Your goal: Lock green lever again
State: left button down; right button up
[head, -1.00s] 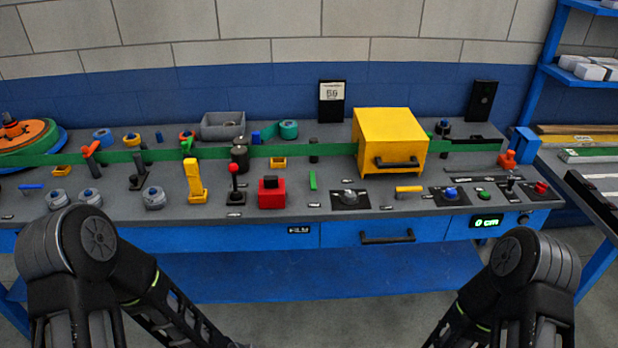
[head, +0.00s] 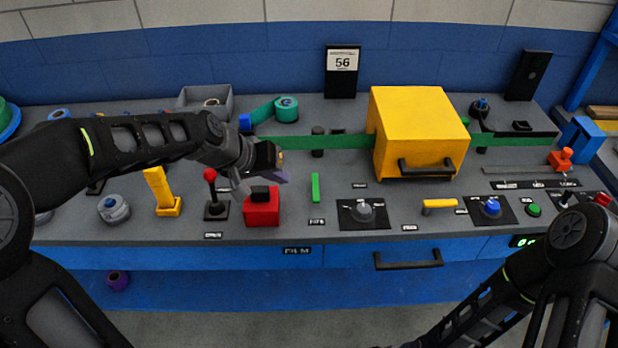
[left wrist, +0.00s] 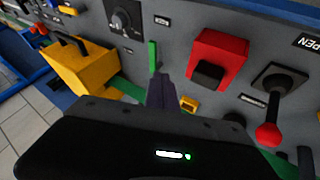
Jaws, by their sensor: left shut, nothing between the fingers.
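The green lever (head: 315,187) is a thin green bar on the grey panel, between the red block (head: 262,207) and the black dial (head: 363,212). In the left wrist view the green lever (left wrist: 152,57) shows just beyond my fingertips. My left gripper (head: 280,166) is over the panel, left of the lever and behind the red block. Its fingers (left wrist: 162,90) are shut and empty, apart from the lever. My right arm is at the lower right, and its gripper is outside the frame.
A yellow box with a black handle (head: 420,135) stands right of the lever. A red-knobbed joystick (head: 211,190) and a yellow lever (head: 160,190) stand to the left. A yellow handle (head: 440,204) lies right of the dial. A green strip runs behind.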

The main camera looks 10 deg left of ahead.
aim_at(315, 192)
pick_arm(q)
jog(key=x, duration=0.4)
jog(key=s+p+x, duration=0.1)
jog(key=x, duration=0.4)
jog(key=shift+w+d+f, duration=0.15)
jog(key=shift+d+f, duration=0.2)
jog(key=shift+f, duration=0.15)
dwell(0.4)
